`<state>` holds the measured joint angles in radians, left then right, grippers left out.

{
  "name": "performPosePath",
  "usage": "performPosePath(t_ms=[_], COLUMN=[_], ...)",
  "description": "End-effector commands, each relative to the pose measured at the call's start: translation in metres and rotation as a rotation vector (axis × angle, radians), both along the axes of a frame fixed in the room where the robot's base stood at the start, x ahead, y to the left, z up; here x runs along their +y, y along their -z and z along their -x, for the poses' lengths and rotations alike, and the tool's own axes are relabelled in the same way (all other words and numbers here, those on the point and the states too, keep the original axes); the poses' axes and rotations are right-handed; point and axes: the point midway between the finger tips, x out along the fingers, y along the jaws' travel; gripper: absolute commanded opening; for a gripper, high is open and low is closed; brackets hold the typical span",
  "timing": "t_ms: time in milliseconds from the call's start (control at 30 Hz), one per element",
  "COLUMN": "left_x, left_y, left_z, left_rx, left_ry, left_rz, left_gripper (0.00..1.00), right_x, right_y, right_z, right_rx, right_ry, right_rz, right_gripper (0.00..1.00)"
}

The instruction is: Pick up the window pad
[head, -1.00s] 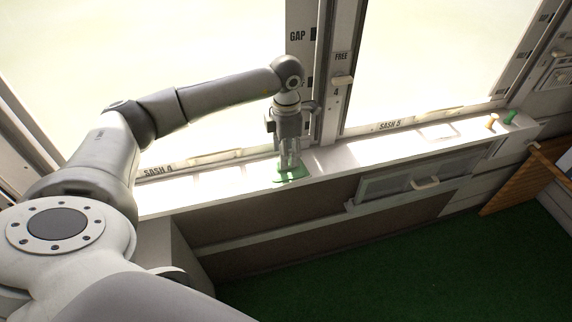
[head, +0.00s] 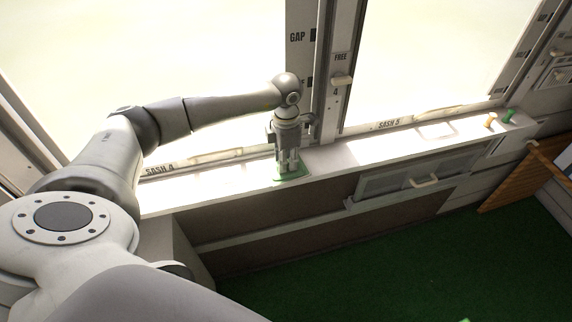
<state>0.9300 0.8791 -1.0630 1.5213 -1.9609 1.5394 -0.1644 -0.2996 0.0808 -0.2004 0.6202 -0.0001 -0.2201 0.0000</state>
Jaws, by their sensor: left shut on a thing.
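The green window pad (head: 281,179) lies flat at sill level, at the front edge of the white sill, below the post between the two windows. My left gripper (head: 289,172) points down onto it from above and is shut on it. The fingers hide part of the pad. I cannot tell whether the pad is clear of the sill. My right gripper is not in view.
The white sill (head: 350,156) runs along the windows. An orange peg (head: 490,120) and a green peg (head: 509,115) stand at its right end. A drawer (head: 385,184) with a pale handle is below. A wooden slatted panel (head: 530,172) stands at right.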

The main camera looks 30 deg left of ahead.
Motion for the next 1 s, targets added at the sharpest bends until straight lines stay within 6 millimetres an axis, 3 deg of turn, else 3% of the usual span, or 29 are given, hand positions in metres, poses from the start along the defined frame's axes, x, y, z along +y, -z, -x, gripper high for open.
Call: performPosePath(t_ms=[267,467,767,1000], left_x=[0.000,0.000,-0.051,-0.103], left_y=[-0.006,-0.030,-0.093,-0.115], left_z=[-0.001,-0.001,0.020,0.042], left_rx=[-0.001,-0.006,-0.009,-0.004], left_ry=[0.000,0.000,0.007,0.006], left_rz=[0.000,0.001,0.001,0.000], left_gripper=[0.00,0.00,0.00,0.00], right_x=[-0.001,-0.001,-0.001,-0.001], right_y=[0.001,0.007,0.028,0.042], right_z=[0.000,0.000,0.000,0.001], right_rx=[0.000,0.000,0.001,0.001], right_ry=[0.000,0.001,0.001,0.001], right_rz=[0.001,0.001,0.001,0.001], right_gripper=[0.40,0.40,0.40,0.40])
